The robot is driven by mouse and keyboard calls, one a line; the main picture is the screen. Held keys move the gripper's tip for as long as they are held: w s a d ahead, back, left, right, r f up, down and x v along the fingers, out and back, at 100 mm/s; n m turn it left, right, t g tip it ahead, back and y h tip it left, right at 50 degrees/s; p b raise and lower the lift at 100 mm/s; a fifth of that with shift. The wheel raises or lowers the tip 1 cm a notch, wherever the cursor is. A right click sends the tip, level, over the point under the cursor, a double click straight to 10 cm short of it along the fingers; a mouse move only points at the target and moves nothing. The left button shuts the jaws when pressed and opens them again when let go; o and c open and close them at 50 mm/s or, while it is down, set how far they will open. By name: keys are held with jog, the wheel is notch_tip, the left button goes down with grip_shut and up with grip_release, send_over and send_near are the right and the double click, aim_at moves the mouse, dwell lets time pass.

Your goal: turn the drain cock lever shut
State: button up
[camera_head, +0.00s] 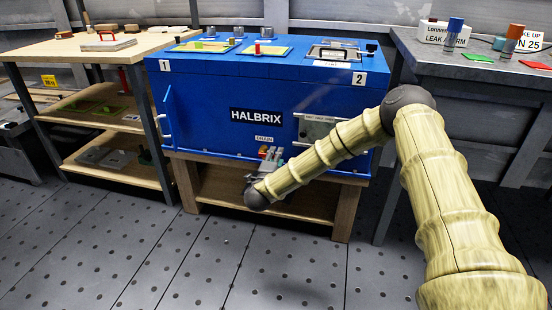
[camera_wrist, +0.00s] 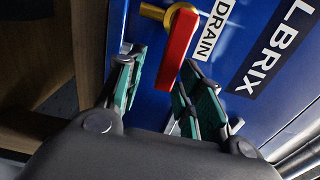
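The drain cock has a red lever (camera_wrist: 178,45) on a brass fitting (camera_wrist: 152,12) at the front of the blue HALBRIX casing (camera_head: 210,119), beside the DRAIN label (camera_wrist: 212,32). In the head view the lever is a small red spot (camera_head: 262,151) below that label. My gripper (camera_wrist: 164,62) is open, with a green-padded finger on each side of the lever. The lever lies nearer the right finger in the wrist view; I cannot tell whether they touch. In the head view my gripper (camera_head: 270,160) is small and partly hidden by my arm.
The casing stands on a wooden stand (camera_head: 342,212). A wooden bench with shelves (camera_head: 50,47) is at left. A grey table (camera_head: 440,65) at right bears a leak alarm box (camera_head: 436,36) and coloured cylinders. The floor (camera_head: 150,245) in front is clear.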

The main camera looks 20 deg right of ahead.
jog(key=shift+a, duration=0.15)
jog(key=v, duration=1.2)
dwell(0.3)
